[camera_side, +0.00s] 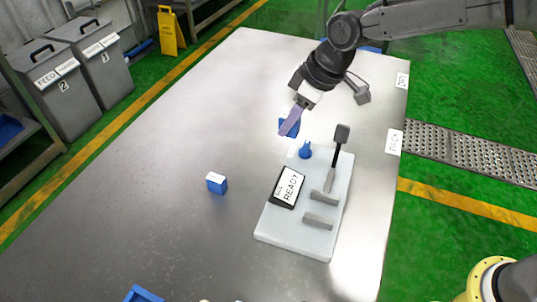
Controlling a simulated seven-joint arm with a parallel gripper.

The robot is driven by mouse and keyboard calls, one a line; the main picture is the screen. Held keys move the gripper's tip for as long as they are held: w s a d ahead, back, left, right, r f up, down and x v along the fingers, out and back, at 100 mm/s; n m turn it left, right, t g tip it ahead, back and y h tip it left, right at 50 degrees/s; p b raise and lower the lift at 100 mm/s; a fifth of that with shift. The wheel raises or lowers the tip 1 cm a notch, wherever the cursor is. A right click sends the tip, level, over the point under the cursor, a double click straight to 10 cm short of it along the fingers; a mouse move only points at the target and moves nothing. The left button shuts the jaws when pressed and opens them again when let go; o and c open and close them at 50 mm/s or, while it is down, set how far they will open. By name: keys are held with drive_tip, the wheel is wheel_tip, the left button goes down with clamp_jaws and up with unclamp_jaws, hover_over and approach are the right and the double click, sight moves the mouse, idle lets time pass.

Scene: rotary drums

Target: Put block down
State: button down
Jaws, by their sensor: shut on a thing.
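My gripper (290,124) is over the table near the far end of the white panel, pointing down and to the left. It is shut on a blue block (283,128), which is partly hidden behind a purple-grey finger. Whether this block touches the table is hard to tell. Another blue block (217,184) with a pale top stands on the table (150,180), left of the panel and apart from my gripper.
The white panel (285,240) carries a READY display (288,187), a blue knob (305,151), a dark upright lever (339,145) and grey handles. A blue container edge (143,294) shows at the bottom.

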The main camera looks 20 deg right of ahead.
drive_tip(key=w+a+f, duration=0.4)
drive_tip(key=w, duration=0.3)
approach(240, 146)
drive_tip(key=shift+w+a+f, duration=0.4)
drive_tip(key=shift+a+f, duration=0.05)
drive_tip(key=shift+a, duration=0.05)
drive_tip(key=shift+w+a+f, duration=0.25)
drive_tip(key=shift+w+f, duration=0.15)
drive_tip(key=shift+f, duration=0.15)
drive_tip(key=shift+w+f, duration=0.1)
drive_tip(key=shift+f, duration=1.55)
drive_tip(key=shift+f, duration=0.15)
drive_tip(key=c, duration=0.5)
unclamp_jaws()
